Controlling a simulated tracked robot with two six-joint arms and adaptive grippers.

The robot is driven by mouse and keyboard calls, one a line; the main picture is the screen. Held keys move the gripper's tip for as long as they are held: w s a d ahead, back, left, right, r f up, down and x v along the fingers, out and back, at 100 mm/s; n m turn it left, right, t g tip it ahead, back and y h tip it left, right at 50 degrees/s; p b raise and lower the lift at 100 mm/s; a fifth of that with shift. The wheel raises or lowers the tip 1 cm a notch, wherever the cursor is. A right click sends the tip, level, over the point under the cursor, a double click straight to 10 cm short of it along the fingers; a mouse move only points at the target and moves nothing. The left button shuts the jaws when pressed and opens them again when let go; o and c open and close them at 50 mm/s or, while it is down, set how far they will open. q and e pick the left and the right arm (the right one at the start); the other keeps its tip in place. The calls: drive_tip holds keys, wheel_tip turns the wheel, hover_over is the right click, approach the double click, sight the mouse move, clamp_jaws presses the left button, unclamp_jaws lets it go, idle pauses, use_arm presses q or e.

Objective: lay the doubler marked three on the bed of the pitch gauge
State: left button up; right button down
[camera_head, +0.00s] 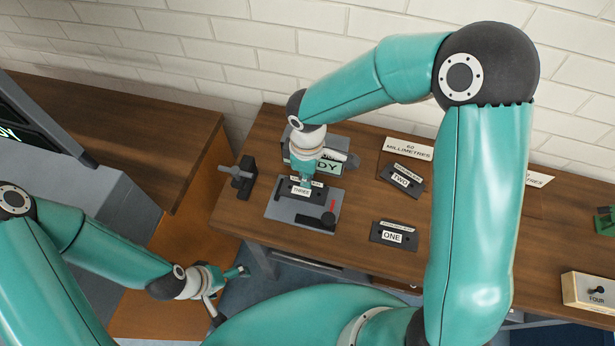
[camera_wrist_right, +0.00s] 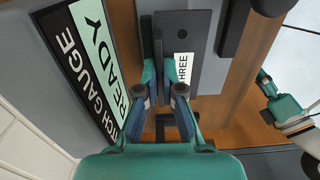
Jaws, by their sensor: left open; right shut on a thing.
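The doubler marked three (camera_head: 293,192) is a dark plate with a white label; it also shows in the right wrist view (camera_wrist_right: 207,70). My right gripper (camera_head: 305,183) is shut on it, its fingertips at the plate's edge in the wrist view (camera_wrist_right: 161,75). The doubler is over the grey bed of the pitch gauge (camera_head: 283,212); I cannot tell whether it touches the bed. The gauge's sign (camera_wrist_right: 90,65) reads "READY" and is partly hidden by my right arm in the head view. My left gripper (camera_head: 230,294) is open and empty, low in front of the bench.
Doublers marked two (camera_head: 414,187) and one (camera_head: 379,240) lie on the wooden bench (camera_head: 465,215) to the right. A black clamp-like device (camera_head: 243,180) stands left of the gauge.

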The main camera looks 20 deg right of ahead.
drive_tip(key=shift+f, duration=0.65)
drive_tip(key=shift+f+b, duration=0.6)
drive_tip(key=shift+b, duration=0.05)
drive_tip(key=c, duration=1.3)
unclamp_jaws()
drive_tip(key=shift+r, duration=0.1)
wheel_tip(320, 180, up, 13)
drive_tip(key=shift+r+p, duration=0.1)
drive_tip(key=shift+p, duration=0.45)
